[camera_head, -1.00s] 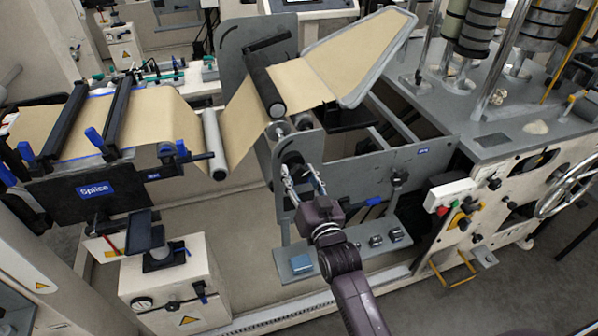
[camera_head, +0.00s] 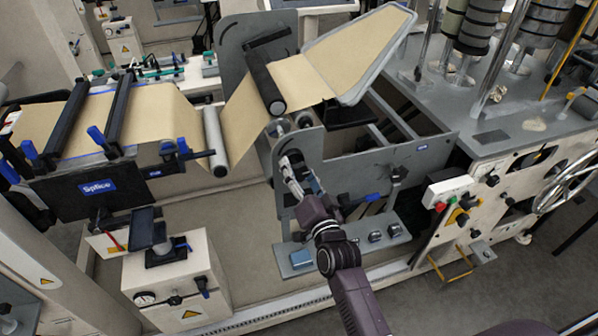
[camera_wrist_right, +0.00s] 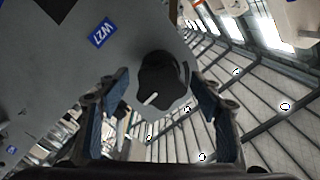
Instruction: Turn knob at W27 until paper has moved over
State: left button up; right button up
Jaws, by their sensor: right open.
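In the right wrist view a black round knob (camera_wrist_right: 155,72) with a white pointer mark sits on a grey plate beside a blue W27 label (camera_wrist_right: 101,33). My right gripper (camera_wrist_right: 160,92) is open, its blue-padded fingers on either side of the knob. I cannot tell whether they touch it. In the head view my right gripper (camera_head: 299,178) is at the grey unwind frame, and its fingers largely hide the knob. Brown paper (camera_head: 245,125) runs from the splice table over rollers to a slanted grey-edged panel (camera_head: 345,55). My left gripper is not in view.
The Splice table (camera_head: 97,188) stands at the left, with a cream box (camera_head: 178,275) in front. A cream control panel (camera_head: 453,192) with buttons and a handwheel (camera_head: 567,185) stand at the right. A low grey shelf (camera_head: 346,243) with small blocks lies below the gripper.

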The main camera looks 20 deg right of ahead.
jog(key=shift+s, duration=0.1)
jog(key=shift+s+p, duration=0.35)
jog(key=s+p, duration=0.2)
jog(key=s, duration=0.3)
jog(key=shift+d, duration=0.1)
jog(key=shift+s, duration=0.6)
jog(key=shift+f, duration=0.1)
